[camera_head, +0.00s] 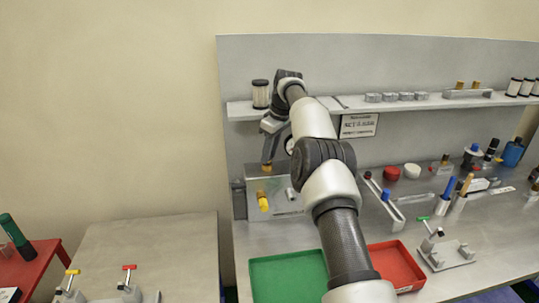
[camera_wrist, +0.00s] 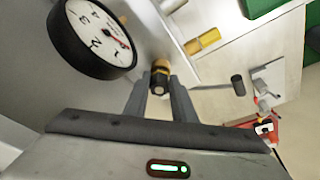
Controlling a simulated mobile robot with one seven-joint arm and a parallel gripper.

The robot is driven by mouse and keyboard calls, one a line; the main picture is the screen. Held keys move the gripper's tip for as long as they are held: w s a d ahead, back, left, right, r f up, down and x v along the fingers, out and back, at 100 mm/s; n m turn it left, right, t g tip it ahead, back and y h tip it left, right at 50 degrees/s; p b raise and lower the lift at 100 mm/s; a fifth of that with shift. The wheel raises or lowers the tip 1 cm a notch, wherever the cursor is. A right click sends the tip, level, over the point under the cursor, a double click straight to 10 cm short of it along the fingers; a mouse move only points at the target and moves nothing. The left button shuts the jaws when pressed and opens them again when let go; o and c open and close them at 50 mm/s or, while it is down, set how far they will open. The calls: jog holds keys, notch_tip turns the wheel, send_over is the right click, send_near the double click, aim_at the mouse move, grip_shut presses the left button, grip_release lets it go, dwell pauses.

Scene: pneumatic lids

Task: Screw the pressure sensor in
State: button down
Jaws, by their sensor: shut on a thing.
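The pressure sensor (camera_wrist: 156,88), a small dark cylinder with a brass part beyond it, is between the two fingers of my gripper (camera_wrist: 159,90) in the wrist view. The fingers are shut on it. In the head view my gripper (camera_head: 267,165) points down at the top of a grey metal block (camera_head: 283,199) at the back left of the bench. A brass spot shows at the fingertips there. I cannot tell how deep the sensor sits in the block. A round white gauge with a black rim (camera_wrist: 93,38) stands close by in the wrist view.
A yellow fitting (camera_head: 263,203) sticks out from the block's front. A shelf (camera_head: 350,105) with filters and small parts runs above. A green tray (camera_head: 288,278) and a red tray (camera_head: 397,266) lie in front. Tools and fittings crowd the bench's right side.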

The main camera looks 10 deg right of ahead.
jog(key=shift+f+m+b, duration=0.1)
jog(key=shift+m+b, duration=0.4)
jog(key=shift+b, duration=0.15)
jog(key=shift+a+m+t+h+b, duration=0.15)
jog(key=shift+m+t+h+b, duration=0.15)
jog(key=shift+m+b, duration=0.85)
jog(key=m+h, duration=0.1)
jog(key=m, duration=0.3)
jog(key=shift+s+a, duration=0.15)
jog(key=shift+a+r+m+p, duration=0.1)
jog(key=shift+r+m+p, duration=0.1)
jog(key=shift+m+p, duration=0.6)
jog(key=shift+a+m+h+p, duration=0.15)
jog(key=shift+m+h+p, duration=0.55)
jog(key=shift+m+p, duration=1.2)
jog(key=shift+f+m+b, duration=0.15)
jog(key=shift+m+b, duration=0.2)
jog(key=shift+m, duration=1.1)
jog(key=shift+a+h, duration=0.1)
jog(key=shift+h, duration=0.2)
